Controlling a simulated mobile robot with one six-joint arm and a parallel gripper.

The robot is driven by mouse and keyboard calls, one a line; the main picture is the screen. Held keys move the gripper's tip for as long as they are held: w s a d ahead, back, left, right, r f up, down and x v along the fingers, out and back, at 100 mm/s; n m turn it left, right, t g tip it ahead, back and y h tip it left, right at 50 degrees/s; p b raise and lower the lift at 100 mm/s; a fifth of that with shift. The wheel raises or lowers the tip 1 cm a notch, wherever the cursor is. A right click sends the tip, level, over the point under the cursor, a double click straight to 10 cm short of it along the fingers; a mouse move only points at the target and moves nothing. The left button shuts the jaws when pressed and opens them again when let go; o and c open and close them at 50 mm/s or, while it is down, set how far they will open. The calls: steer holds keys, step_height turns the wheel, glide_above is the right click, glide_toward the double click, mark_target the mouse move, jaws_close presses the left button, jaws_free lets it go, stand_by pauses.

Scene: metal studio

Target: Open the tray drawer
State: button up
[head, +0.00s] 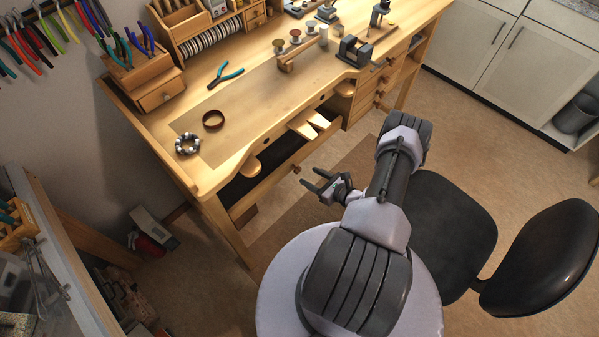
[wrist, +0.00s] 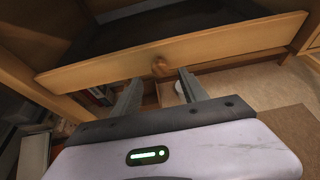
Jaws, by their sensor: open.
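The tray drawer (head: 270,185) hangs under the front of the wooden workbench. It has a long wooden front with one small round knob (head: 297,169), and its dark inside shows behind the front. In the wrist view the drawer front (wrist: 100,75) crosses the picture, with the knob (wrist: 160,67) near its middle. My gripper (head: 312,178) is open and empty, just in front of the knob. In the wrist view its two fingers (wrist: 158,80) point at the front, with the knob between their tips in the picture. I cannot tell whether they touch it.
The workbench top (head: 255,110) holds pliers (head: 225,75), a bracelet (head: 187,144) and a brown ring (head: 213,119). Smaller drawers (head: 368,98) are to the right. A black chair (head: 450,225) stands right of my arm. Another bench (head: 60,260) is at lower left.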

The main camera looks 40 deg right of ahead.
mark_target(299, 171)
steer(key=b+x, duration=0.1)
steer(key=x, duration=0.5)
steer(key=shift+w, duration=0.2)
steer(key=shift+c, duration=0.4)
jaws_close()
stand_by(0.6)
